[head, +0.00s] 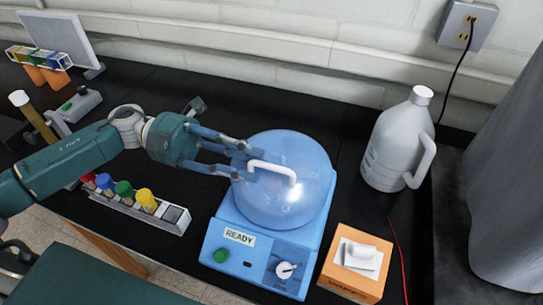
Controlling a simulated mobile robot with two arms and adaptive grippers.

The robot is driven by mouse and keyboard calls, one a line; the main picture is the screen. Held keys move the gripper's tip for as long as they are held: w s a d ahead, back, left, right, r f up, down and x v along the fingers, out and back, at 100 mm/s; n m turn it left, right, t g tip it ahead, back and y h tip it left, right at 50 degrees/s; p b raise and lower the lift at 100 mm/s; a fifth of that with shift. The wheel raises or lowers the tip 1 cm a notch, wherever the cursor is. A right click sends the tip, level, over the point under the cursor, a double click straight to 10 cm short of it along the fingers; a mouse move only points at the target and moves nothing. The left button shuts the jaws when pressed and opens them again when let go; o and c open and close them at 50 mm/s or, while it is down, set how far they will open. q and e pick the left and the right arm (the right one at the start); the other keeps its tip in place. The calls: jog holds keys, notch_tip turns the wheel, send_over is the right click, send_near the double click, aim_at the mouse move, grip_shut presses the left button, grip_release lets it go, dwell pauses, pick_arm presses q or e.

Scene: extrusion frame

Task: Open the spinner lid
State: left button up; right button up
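A blue spinner (226,225) with a READY label, a green button and a dial stands on the black bench. Its clear domed spinner lid (300,170) looks closed, and a white handle (272,168) arches on top of it. My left gripper (246,163) reaches in from the left. Its two fingers are spread apart at the left end of the handle. I cannot tell whether they touch the handle or the lid. My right gripper is not in view; a teal arm link of mine shows at the bottom left.
A rack (172,215) with several coloured-cap tubes stands left of the spinner. A tissue box (347,285) stands close on the right, a white jug (390,150) behind it. A red wire runs along the right. The wall is behind.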

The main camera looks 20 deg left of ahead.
aim_at(281, 166)
pick_arm(q)
jog(key=shift+d+p, duration=0.7)
jog(key=shift+d, duration=1.55)
jog(key=shift+c, duration=0.5)
grip_shut()
